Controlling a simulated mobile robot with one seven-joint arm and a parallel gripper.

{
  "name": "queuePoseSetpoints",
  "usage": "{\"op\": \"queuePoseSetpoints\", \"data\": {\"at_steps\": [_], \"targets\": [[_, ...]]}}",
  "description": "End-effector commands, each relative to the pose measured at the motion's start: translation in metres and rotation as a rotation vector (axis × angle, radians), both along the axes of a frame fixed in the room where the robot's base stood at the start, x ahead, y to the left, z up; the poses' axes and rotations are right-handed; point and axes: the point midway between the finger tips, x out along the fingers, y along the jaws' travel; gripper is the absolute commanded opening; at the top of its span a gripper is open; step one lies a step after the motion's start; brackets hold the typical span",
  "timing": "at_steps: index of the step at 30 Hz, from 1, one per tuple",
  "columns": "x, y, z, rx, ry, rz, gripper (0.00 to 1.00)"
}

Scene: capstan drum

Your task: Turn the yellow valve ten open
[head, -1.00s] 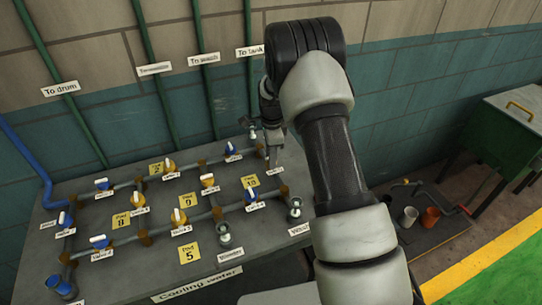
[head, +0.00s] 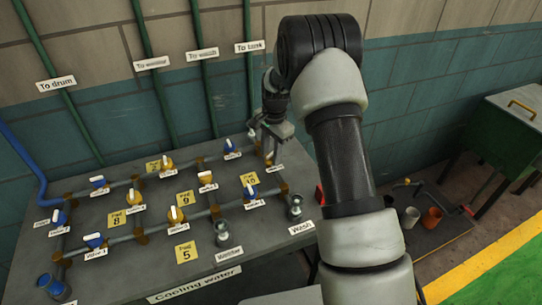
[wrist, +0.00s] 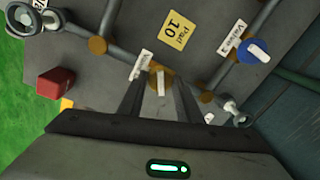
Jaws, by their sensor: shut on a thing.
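The yellow valve (wrist: 155,76) with a pale handle sits on a grey pipe by the Pad 10 plate (wrist: 175,31). It is between my gripper's fingers (wrist: 161,92) in the wrist view, and they are shut on its handle. The handle stands at an angle to the pipe. The label beside the valve (wrist: 141,65) is too blurred to read. In the head view my gripper (head: 275,152) reaches down at the back right of the table and hides most of this valve.
A blue valve (wrist: 254,50) is close by on the right in the wrist view, and a red block (wrist: 55,83) lies left. Several blue and yellow valves, pipes and yellow pad plates cover the table (head: 150,265). A wall with green pipes stands behind.

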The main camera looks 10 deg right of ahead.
Motion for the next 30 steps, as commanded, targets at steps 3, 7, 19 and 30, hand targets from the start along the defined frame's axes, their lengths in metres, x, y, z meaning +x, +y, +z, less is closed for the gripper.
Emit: {"op": "queuePoseSetpoints", "data": {"at_steps": [3,7,19,30], "targets": [[0.0006,-0.0002,-0.0018,0.002,-0.001,0.107,0.09],[0.0008,-0.0005,-0.0014,0.001,-0.002,0.232,0.09],[0.0015,-0.0012,-0.0008,0.001,0.0,0.61,0.09],[0.002,-0.0015,0.0,0.001,0.0,0.897,0.09]]}}
